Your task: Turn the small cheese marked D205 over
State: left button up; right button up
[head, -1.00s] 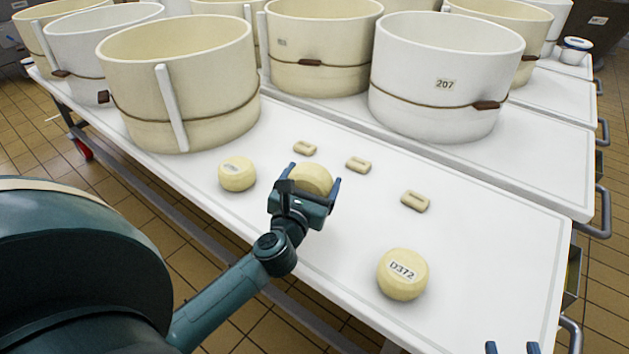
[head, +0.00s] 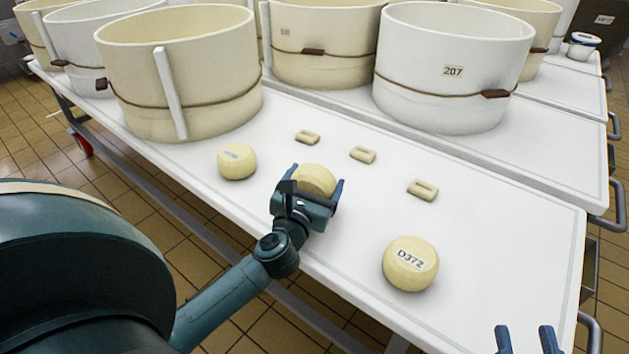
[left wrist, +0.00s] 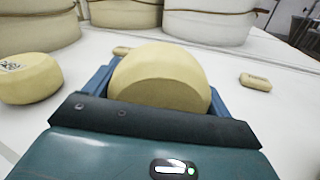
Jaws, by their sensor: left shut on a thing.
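My left gripper (head: 312,190) is shut on a small pale yellow cheese (head: 316,178), with one blue finger on each side of it. The held cheese fills the middle of the left wrist view (left wrist: 160,78). An edge between two of its faces shows there, and it looks tilted. No label shows on it, so I cannot read D205 anywhere. I cannot tell whether it touches the table. My right gripper (head: 526,340) shows only its two fingertips at the bottom right, apart and with nothing between them.
A cheese with an unreadable label (head: 237,162) stands left of the held one. A cheese marked D372 (head: 411,264) stands front right. Several small pale blocks (head: 422,190) lie behind. Large vats, one marked 207 (head: 455,75), line the back of the white table (head: 500,240).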

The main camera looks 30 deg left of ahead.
pick_arm(q)
jog(key=shift+f+b, duration=0.5)
jog(key=shift+f, duration=0.25)
pick_arm(e)
jog(key=shift+f, duration=0.55)
dwell(0.4)
pick_arm(q)
jog(key=o, duration=1.1)
jog(key=shift+o, duration=0.8)
jog(key=v, duration=0.4)
jog(key=shift+s+d+p, duration=0.1)
jog(key=shift+s+p, duration=0.15)
jog(key=shift+p, duration=0.15)
jog(key=v, duration=0.8)
jog(key=shift+s, duration=0.25)
pick_arm(e)
jog(key=shift+r, duration=0.4)
